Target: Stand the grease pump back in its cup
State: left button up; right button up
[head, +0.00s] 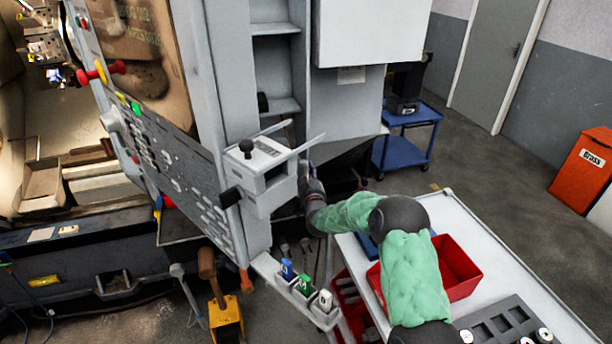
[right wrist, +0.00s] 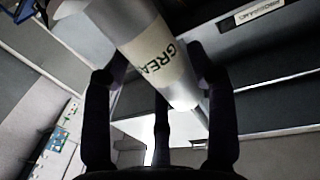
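The grease pump (right wrist: 150,55) is a silver-grey cylinder with a pale label reading "GREA"; it crosses the right wrist view at a slant, and its far end is cut off by the frame. My right gripper (right wrist: 158,75) has its dark fingers on both sides of the pump and appears closed around it. In the head view my right gripper (head: 311,178) is beside the grey control box, partly hidden, and the pump cannot be made out clearly there. I cannot pick out the pump's cup with certainty. My left gripper is not in view.
A grey rack (head: 268,268) holding small blue, green and white containers is below the control box (head: 262,160). A white-topped bench (head: 490,245) with a red bin (head: 455,268) lies under my right arm. The machine's control panel (head: 165,150) stands left. A blue cart (head: 402,152) is behind.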

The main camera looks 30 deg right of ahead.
jog(key=shift+o, duration=0.4)
jog(key=shift+r, duration=0.1)
jog(key=shift+r+p, duration=0.15)
jog(key=shift+p, duration=0.15)
jog(key=v, duration=1.2)
